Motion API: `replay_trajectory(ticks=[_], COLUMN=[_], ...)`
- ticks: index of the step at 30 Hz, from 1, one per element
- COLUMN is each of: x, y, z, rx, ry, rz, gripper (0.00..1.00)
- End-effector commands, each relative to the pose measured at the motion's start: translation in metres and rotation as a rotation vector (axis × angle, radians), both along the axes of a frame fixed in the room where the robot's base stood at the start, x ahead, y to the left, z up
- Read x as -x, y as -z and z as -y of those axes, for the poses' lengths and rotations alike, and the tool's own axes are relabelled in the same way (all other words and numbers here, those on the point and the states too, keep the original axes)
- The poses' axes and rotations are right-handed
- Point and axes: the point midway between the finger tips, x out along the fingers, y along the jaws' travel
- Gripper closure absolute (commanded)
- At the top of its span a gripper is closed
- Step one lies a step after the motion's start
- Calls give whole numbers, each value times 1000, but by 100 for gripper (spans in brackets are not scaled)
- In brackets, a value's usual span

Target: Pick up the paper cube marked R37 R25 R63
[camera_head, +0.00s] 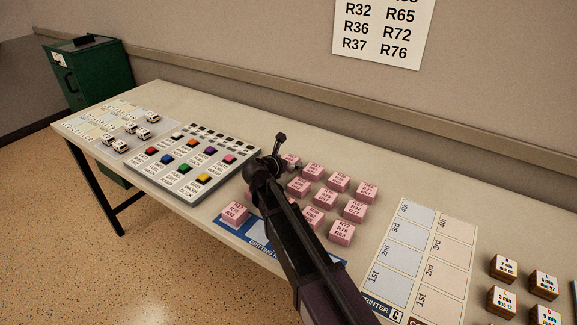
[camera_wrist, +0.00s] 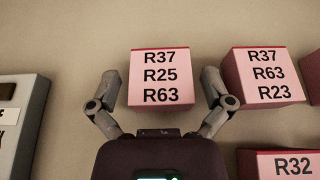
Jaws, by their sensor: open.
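The pink paper cube marked R37 R25 R63 (camera_wrist: 160,78) is at the upper middle of the wrist view, its labelled top facing the camera. My gripper (camera_wrist: 160,88) is open, with one finger to the left and one to the right of this cube. A narrow gap shows on both sides, and nothing is held. In the head view my gripper (camera_head: 279,152) is over the far left of the pink cube group. My arm hides part of the group there, and I cannot make out the target's label in that view.
A cube marked R37 R63 R23 (camera_wrist: 263,77) stands close to the right finger. A cube marked R32 (camera_wrist: 285,164) is at lower right. A grey button panel (camera_head: 193,157) lies left of the cubes. A printer sheet (camera_head: 428,250) and brown blocks (camera_head: 503,268) are to the right.

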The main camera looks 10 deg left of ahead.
Motion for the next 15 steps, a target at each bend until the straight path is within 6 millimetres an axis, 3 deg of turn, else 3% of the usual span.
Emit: replay_trajectory(ticks=[6,15], x=[-15,-16], y=[7,6], z=[5,6], rx=[0,0], ry=[1,1], rz=[0,0], gripper=[0,0])
